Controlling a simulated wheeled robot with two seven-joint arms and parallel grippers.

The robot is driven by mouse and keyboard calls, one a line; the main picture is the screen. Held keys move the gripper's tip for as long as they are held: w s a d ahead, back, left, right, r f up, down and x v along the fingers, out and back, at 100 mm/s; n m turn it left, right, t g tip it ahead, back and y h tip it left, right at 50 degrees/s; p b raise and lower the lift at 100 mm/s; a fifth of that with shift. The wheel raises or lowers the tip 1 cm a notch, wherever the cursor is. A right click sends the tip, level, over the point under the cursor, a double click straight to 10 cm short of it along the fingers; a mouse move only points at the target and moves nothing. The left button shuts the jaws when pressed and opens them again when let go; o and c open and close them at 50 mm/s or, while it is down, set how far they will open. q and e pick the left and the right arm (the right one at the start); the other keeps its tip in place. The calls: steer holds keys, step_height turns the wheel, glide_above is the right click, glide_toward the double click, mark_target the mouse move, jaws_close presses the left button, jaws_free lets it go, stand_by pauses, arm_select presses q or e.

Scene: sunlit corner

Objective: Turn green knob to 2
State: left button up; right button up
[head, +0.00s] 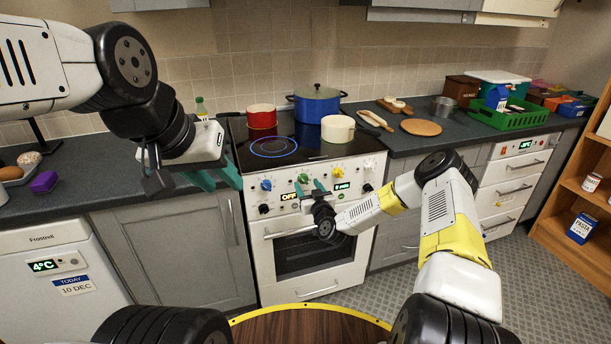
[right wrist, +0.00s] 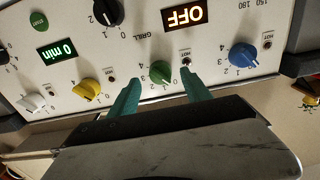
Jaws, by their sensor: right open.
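The green knob (right wrist: 160,72) is on the white stove's control panel (right wrist: 215,75), which appears upside down in the right wrist view. My right gripper (right wrist: 161,86) is open, with one teal fingertip on either side of the knob's near edge. I cannot tell whether the fingers touch it. Numbers ring the knob, but where its pointer stands is not clear. My left gripper (head: 215,178) hangs open and empty over the left counter.
A blue knob (right wrist: 243,56) and a yellow knob (right wrist: 87,89) flank the green one. The display (right wrist: 185,16) reads OFF. A red pot (head: 262,117), a blue pot (head: 317,106) and a cream pot (head: 338,129) stand on the stove top. The oven handle (head: 290,232) runs below the panel.

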mark_target(304, 180)
steer(key=shift+x, duration=1.3)
jaws_close()
